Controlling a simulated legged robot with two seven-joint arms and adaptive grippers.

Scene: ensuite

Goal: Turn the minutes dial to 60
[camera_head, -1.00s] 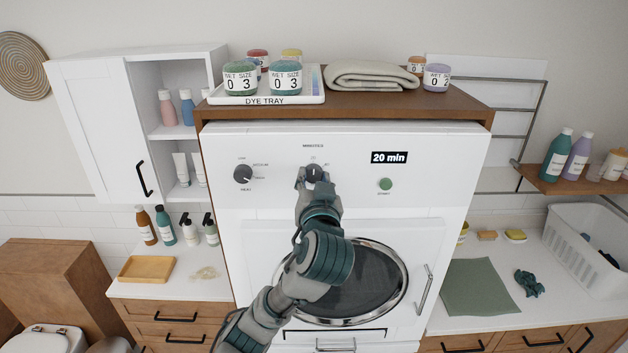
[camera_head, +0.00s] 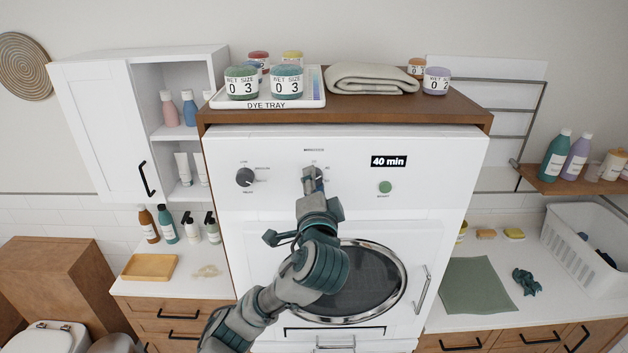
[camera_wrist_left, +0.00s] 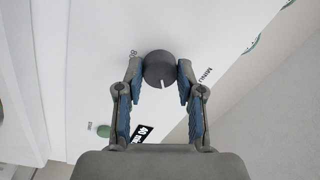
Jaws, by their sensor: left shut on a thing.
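The minutes dial (camera_head: 318,178) is a small dark knob on the white machine's front panel, mostly hidden by my left gripper (camera_head: 312,182) in the head view. In the left wrist view the round dial (camera_wrist_left: 160,68) sits between the two fingers of my left gripper (camera_wrist_left: 159,82), which is shut on it. A light pointer mark shows on the dial. The display (camera_head: 389,161) to its right reads "40 min". My right gripper is not in view.
The heat dial (camera_head: 245,177) is left of the minutes dial. The green start button (camera_head: 385,187) is below the display. The machine's round door (camera_head: 370,285) lies behind my left arm. Jars and a dye tray (camera_head: 268,102) stand on top.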

